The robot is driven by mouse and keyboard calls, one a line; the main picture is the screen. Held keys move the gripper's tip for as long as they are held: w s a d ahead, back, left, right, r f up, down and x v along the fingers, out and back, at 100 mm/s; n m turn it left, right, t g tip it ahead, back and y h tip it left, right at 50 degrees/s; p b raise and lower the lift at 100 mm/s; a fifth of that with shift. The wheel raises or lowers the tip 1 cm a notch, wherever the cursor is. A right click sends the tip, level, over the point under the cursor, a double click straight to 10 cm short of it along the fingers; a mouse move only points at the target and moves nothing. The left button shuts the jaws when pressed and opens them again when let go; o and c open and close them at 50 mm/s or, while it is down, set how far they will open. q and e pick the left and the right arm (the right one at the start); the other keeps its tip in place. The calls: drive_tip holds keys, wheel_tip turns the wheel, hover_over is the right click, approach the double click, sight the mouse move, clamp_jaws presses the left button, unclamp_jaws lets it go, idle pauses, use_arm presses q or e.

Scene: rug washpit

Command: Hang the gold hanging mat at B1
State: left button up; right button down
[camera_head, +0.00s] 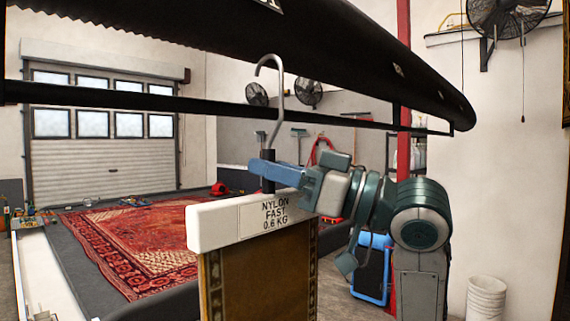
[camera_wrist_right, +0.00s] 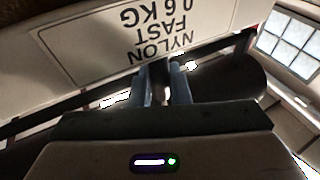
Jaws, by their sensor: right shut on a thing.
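The gold hanging mat (camera_head: 258,278) hangs below a white header bar (camera_head: 220,228) labelled "NYLON FAST 0.6 KG"; its lower part is cut off. A grey metal hook (camera_head: 281,90) rises above the bar on a dark stem. My right gripper (camera_head: 270,172) is shut on this stem, just above the bar. In the right wrist view, the fingers (camera_wrist_right: 162,85) close beside the label, which appears upside down. No B1 mark is readable. My left gripper is not in view.
A thick black beam (camera_head: 330,45) runs overhead, above the thin rail. A red patterned rug (camera_head: 150,245) lies on the low platform at left. A red post (camera_head: 404,150) stands behind my right arm. A white bucket (camera_head: 486,298) stands by the right wall.

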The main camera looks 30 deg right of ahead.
drive_tip(key=w+a+p, duration=0.1)
drive_tip(key=w+a, duration=0.2)
drive_tip(key=w, duration=0.6)
drive_tip(key=shift+w+a+p, duration=0.25)
drive_tip(key=shift+w+p, duration=0.1)
drive_tip(key=shift+p, duration=0.05)
idle(0.8)
idle(0.3)
drive_tip(key=shift+f+b, duration=1.45)
drive_tip(key=shift+f, duration=0.65)
